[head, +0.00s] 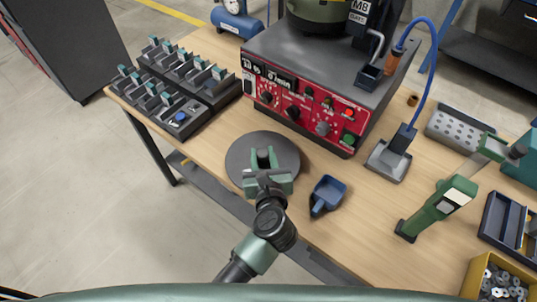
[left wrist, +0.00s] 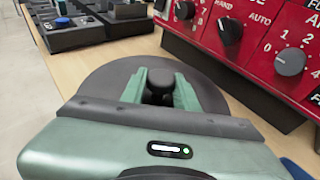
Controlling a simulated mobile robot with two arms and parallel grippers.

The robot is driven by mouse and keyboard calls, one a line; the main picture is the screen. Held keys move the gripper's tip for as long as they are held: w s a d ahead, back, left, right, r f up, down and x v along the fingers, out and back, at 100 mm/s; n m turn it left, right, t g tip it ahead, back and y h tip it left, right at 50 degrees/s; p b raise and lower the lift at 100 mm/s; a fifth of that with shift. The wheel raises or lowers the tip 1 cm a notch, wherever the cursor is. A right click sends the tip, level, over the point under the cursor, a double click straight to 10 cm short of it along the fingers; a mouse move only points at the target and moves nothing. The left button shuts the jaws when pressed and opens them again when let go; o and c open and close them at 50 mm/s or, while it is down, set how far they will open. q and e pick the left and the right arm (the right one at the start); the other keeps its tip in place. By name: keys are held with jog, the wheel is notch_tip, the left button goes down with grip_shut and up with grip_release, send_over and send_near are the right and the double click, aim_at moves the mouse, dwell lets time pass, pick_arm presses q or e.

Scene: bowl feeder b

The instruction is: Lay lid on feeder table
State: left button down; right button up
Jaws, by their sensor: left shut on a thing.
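The lid (head: 287,150) is a dark grey round disc with a black knob. It is at the front of the wooden feeder table (head: 330,215), in front of the red control panel. In the left wrist view the lid (left wrist: 100,88) spreads out below my fingers. My left gripper (head: 263,158) has its green fingers shut on the knob; the fingers also show in the left wrist view (left wrist: 160,92). I cannot tell whether the lid touches the table. My right gripper is not clearly in view.
The feeder base with its red panel (head: 300,112) stands just behind the lid. A blue scoop (head: 328,192) lies close to the right. Black racks (head: 180,85) stand at the left. A green handheld tool (head: 440,205) and a yellow bin (head: 490,270) of metal parts are further right.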

aim_at(268, 158)
pick_arm(q)
jog(key=shift+w+d, duration=0.5)
jog(key=shift+w, duration=0.2)
jog(key=shift+w+d+f, duration=0.1)
jog(key=shift+w+f, duration=0.05)
jog(key=shift+f, duration=0.75)
jog(key=shift+w+d+f, duration=0.1)
jog(key=shift+w+f, duration=0.05)
jog(key=shift+f, duration=0.7)
jog(key=shift+f, duration=0.1)
jog(key=c, duration=1.1)
grip_release()
jog(key=shift+s, duration=0.1)
jog(key=shift+o, duration=0.2)
